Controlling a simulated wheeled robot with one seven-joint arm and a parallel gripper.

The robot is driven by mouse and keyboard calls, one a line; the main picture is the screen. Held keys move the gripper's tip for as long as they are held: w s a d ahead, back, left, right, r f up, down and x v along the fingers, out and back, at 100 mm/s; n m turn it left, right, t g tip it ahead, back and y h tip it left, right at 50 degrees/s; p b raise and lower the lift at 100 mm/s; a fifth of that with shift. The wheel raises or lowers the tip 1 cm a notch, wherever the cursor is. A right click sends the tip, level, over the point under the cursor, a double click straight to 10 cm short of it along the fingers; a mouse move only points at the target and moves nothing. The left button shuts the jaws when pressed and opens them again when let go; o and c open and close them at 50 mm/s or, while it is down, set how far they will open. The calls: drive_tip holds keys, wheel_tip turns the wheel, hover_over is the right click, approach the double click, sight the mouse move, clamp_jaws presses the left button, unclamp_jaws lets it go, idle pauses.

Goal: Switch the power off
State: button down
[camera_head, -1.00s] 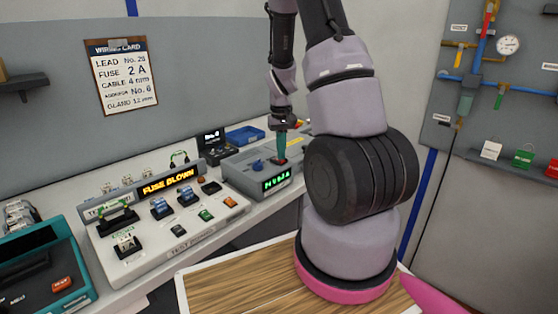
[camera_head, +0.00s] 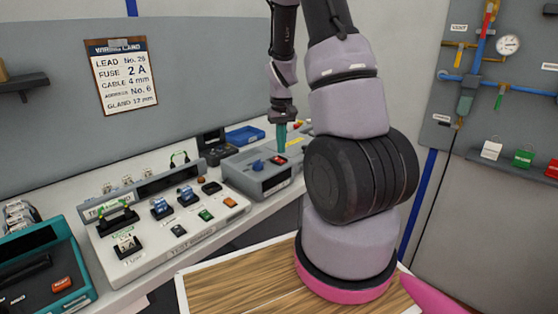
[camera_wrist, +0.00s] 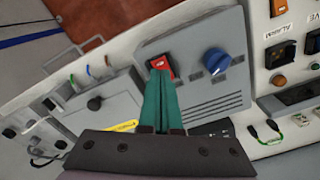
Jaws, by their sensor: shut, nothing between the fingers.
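The grey power supply box (camera_head: 240,178) stands on the bench, with a blue knob (camera_head: 257,165) and a red rocker switch (camera_head: 278,160) on top. Its front display (camera_head: 276,184) is dark. In the wrist view the red switch (camera_wrist: 161,66) and the blue knob (camera_wrist: 216,61) lie side by side. My gripper (camera_head: 282,152) has teal fingers pressed together, with nothing between them. In the wrist view the gripper (camera_wrist: 158,76) has its tips at the near edge of the red switch and hides part of it. I cannot tell whether they touch.
The white test board (camera_head: 175,225) with switches and buttons is left of the box, its display (camera_head: 170,184) dark. A blue tray (camera_head: 245,135) sits behind. A teal device (camera_head: 45,270) is at far left. A wooden tabletop (camera_head: 240,287) lies in front.

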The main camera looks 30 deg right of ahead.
sight(281, 161)
drive_tip(key=shift+r, duration=1.95)
